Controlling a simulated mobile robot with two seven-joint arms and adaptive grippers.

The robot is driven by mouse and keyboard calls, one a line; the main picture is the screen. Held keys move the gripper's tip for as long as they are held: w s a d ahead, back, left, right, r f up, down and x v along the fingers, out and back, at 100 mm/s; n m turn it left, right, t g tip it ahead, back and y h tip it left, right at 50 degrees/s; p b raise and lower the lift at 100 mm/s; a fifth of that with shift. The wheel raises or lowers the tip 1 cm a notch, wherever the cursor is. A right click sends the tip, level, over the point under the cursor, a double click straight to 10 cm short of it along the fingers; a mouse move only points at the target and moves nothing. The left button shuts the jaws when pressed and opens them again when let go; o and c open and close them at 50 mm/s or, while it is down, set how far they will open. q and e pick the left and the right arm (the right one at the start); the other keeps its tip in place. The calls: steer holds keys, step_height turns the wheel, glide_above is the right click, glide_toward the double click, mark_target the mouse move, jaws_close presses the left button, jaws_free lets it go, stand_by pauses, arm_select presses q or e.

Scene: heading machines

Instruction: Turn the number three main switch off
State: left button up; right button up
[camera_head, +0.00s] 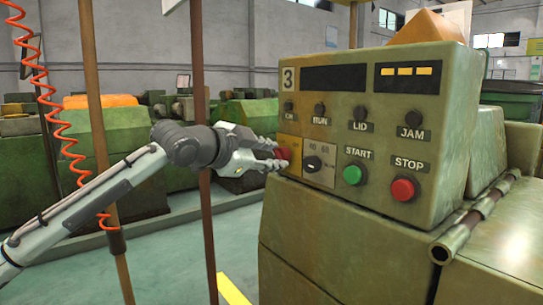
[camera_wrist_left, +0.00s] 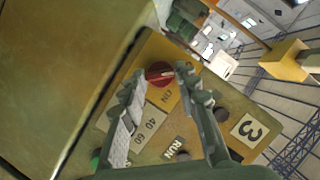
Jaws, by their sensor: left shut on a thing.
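The machine's control panel (camera_head: 375,135) bears the number 3 at its top left. The main switch, a red rotary knob (camera_head: 283,154), sits on a yellow plate at the panel's lower left edge. In the left wrist view the knob (camera_wrist_left: 159,73) shows between the fingertips, with a pale line across its face and an ON label beside it. My left gripper (camera_head: 277,156) reaches in from the left and is shut on the knob. Its fingers (camera_wrist_left: 160,76) stand on either side of it. The fingers partly hide the knob in the head view. My right gripper is not in view.
Beside the switch sits a black dial (camera_head: 312,163). A green START button (camera_head: 353,175) and red STOP button (camera_head: 402,189) are to its right. Brown posts (camera_head: 202,130) stand near my left arm, and a red coiled cable (camera_head: 62,125) hangs at the left.

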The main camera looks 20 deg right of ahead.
arm_select(q)
steer(key=shift+f, duration=0.1)
steer(key=o, duration=1.2)
steer(key=shift+c, duration=0.2)
steer(key=shift+a, duration=0.1)
steer(key=v, duration=1.2)
steer(key=shift+s, duration=0.1)
